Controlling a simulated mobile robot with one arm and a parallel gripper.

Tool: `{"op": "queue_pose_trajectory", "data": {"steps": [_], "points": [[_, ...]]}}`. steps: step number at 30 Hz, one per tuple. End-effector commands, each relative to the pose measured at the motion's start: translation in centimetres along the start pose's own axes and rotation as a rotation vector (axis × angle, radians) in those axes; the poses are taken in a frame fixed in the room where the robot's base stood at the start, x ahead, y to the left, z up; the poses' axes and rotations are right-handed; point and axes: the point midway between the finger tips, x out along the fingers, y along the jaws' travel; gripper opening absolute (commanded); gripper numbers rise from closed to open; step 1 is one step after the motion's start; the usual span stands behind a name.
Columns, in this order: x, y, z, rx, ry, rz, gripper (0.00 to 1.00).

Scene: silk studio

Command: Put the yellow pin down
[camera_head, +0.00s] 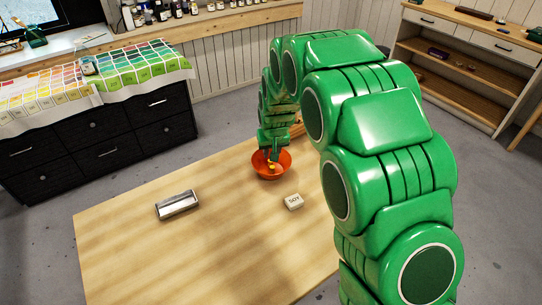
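An orange bowl (283,160) stands on the wooden table near its far side. A small yellow thing (271,167), likely the yellow pin, shows inside or just above the bowl, right below my gripper (272,157). My green gripper points down over the bowl, with its tips at or just inside the rim. The fingers are too small and too hidden to tell whether they are open or shut on the yellow thing. I cannot tell whether the yellow thing touches the bowl.
A white block with dark lettering (293,202) lies right of and nearer than the bowl. A silver and black rectangular item (177,205) lies to the left. The front and middle of the wooden table (210,255) are bare. My arm hides the table's right side.

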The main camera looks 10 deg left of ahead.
Motion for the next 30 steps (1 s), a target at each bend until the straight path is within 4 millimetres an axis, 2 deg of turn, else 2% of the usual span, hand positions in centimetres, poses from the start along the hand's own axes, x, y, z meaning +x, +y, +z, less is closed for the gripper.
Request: {"op": "queue_pose_trajectory", "data": {"steps": [3,9,21,26,30], "points": [[-1.9,0.0,-0.2,0.0,0.005,0.0,0.3],[-4.2,0.0,0.0,0.0,0.0,0.0,0.3],[-5.4,0.3,0.2,0.003,-0.002,0.001,0.3],[-7.6,2.0,1.8,0.026,-0.022,0.01,0.3],[-10.8,4.3,4.5,0.06,-0.058,0.021,0.3]]}}
